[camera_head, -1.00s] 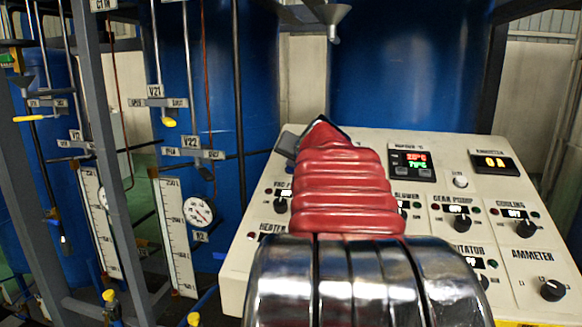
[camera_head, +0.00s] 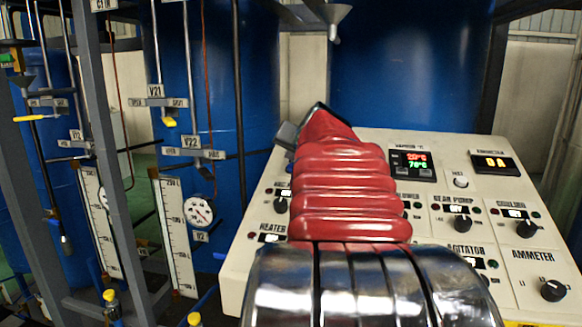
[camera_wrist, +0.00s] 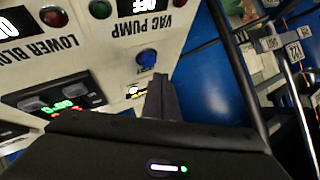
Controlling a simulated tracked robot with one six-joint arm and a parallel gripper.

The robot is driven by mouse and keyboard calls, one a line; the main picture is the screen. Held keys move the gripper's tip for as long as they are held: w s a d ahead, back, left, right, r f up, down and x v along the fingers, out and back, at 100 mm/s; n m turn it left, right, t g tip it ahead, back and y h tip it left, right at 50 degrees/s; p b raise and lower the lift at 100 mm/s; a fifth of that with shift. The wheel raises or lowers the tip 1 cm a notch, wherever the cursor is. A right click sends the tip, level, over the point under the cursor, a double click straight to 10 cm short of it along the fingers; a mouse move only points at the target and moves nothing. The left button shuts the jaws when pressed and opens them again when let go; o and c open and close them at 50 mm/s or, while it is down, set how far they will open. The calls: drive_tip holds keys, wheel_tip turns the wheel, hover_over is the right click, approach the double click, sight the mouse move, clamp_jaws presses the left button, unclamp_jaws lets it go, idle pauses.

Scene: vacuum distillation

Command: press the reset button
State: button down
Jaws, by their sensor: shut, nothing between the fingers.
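A blue round button (camera_wrist: 147,58) stands on the white control panel (camera_wrist: 105,45), beside the "VAC PUMP" label in the wrist view. My red-sleeved arm covers the panel's left middle there and hides the blue button and my fingertips.
A temperature display (camera_head: 412,165), an ammeter display (camera_head: 497,163) and several knobs, such as the ammeter knob (camera_head: 553,290), crowd the panel. A blue tank (camera_head: 405,70) stands behind. Pipes, valves and a round gauge (camera_head: 199,211) are at the left.

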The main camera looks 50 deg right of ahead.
drive_tip(key=shift+s+a+r, duration=0.1)
drive_tip(key=shift+a+r, duration=0.1)
drive_tip(key=shift+r, duration=0.4)
drive_tip(key=shift+s+a+r, duration=0.1)
drive_tip(key=shift+a+r, duration=0.15)
drive_tip(key=shift+r, duration=0.4)
drive_tip(key=shift+s+a+r, duration=0.1)
drive_tip(key=shift+a+r, duration=0.1)
drive_tip(key=shift+r, duration=0.4)
drive_tip(key=w+a+f+n+y, duration=0.15)
drive_tip(key=a+f, duration=0.25)
drive_tip(key=a, duration=0.5)
drive_tip(key=a+f+n+g+y, duration=0.1)
drive_tip(key=a+f+n+y, duration=0.2)
drive_tip(key=a, duration=0.7)
drive_tip(key=w+a+f+n+y, duration=0.1)
drive_tip(key=a+f+n, duration=0.1)
drive_tip(key=a+f, duration=0.5)
drive_tip(key=s+a+f+n+g, duration=0.1)
drive_tip(key=s+a+f+n, duration=0.1)
drive_tip(key=s+a+f, duration=0.3)
drive_tip(key=s+a+f+n+g+y, duration=0.1)
drive_tip(key=s+a+f+n, duration=0.2)
drive_tip(key=a, duration=0.6)
drive_tip(key=s+a+f+n+g+y, duration=0.1)
drive_tip(key=s+a+f+n, duration=0.1)
drive_tip(key=s+a+f, duration=0.4)
drive_tip(key=shift+s+a+f, duration=0.35)
drive_tip(key=shift+a+f, duration=0.15)
drive_tip(key=shift+a, duration=0.5)
